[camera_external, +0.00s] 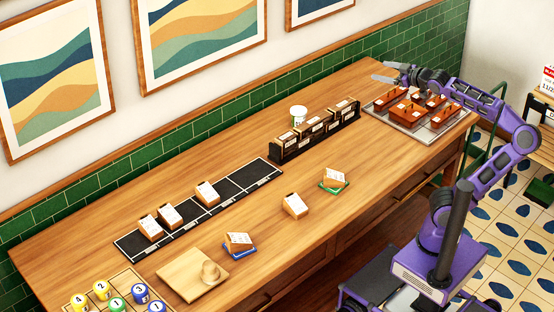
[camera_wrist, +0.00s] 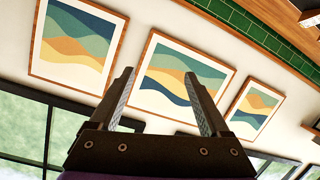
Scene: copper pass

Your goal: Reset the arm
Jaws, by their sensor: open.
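My gripper (camera_external: 388,72) is at the far right end of the wooden counter, raised above the counter's back edge near the tray, with its fingers pointing left toward the wall. In the wrist view my gripper (camera_wrist: 160,100) shows two fingers spread apart with nothing between them. Past the fingers the wrist view shows framed wave pictures (camera_wrist: 181,82) on the wall, tilted. My purple arm reaches up from the base at the lower right and bends over the counter's right end.
A tray (camera_external: 434,133) with several brown-red boxes lies below the gripper. A dark rack (camera_external: 316,138) of cards and a white cup (camera_external: 298,114) stand left of it.

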